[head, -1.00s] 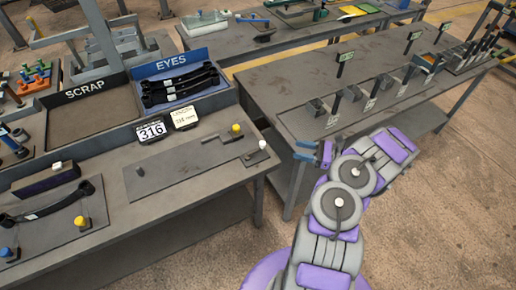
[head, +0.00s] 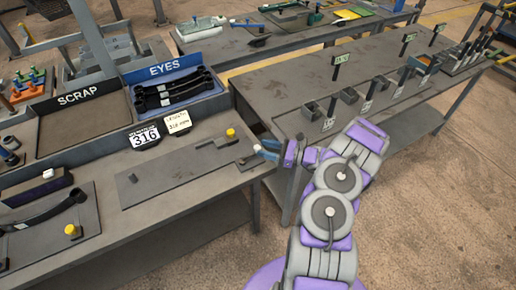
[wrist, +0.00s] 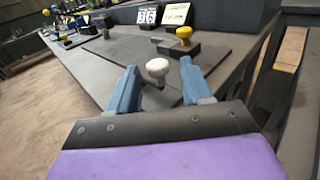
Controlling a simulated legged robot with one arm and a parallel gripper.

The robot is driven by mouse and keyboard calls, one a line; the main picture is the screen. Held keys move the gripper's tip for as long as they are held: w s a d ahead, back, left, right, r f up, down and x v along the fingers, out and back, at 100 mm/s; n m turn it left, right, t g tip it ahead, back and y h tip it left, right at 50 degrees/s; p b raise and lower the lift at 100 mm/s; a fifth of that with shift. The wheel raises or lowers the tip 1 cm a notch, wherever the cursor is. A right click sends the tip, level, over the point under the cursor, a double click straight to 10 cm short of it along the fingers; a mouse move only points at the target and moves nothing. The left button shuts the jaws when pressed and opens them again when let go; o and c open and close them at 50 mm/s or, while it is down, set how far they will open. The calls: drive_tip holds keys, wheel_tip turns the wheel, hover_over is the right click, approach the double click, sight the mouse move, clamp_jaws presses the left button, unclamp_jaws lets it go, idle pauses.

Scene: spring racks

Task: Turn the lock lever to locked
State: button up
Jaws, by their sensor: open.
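A white round knob (wrist: 158,68) stands near the bench's corner in the wrist view. I take it to be the lock lever's handle. It lies between my gripper's two blue fingers, with visible gaps and no clear contact. My gripper (head: 268,150) is open at the bench's right edge in the head view, where it seems to hide the white knob. A yellow knob (head: 230,133) stands just left of it, and also shows beyond the fingers in the wrist view (wrist: 184,32). A flat grey plate (head: 155,187) with a small peg lies on the bench. The lever's arm is not clear.
A display reading 316 (head: 145,137) and a small card (head: 177,121) stand behind the plate. A second table (head: 290,80) stands to the right, across a gap.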

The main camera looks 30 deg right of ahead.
sight(257, 147)
drive_tip(key=shift+x, duration=1.95)
drive_tip(key=shift+s+a+r, duration=0.1)
drive_tip(key=shift+a, duration=0.05)
drive_tip(key=shift+c, duration=0.4)
drive_tip(key=shift+d, duration=0.25)
drive_tip(key=c, duration=0.3)
clamp_jaws()
drive_tip(key=shift+a, duration=0.1)
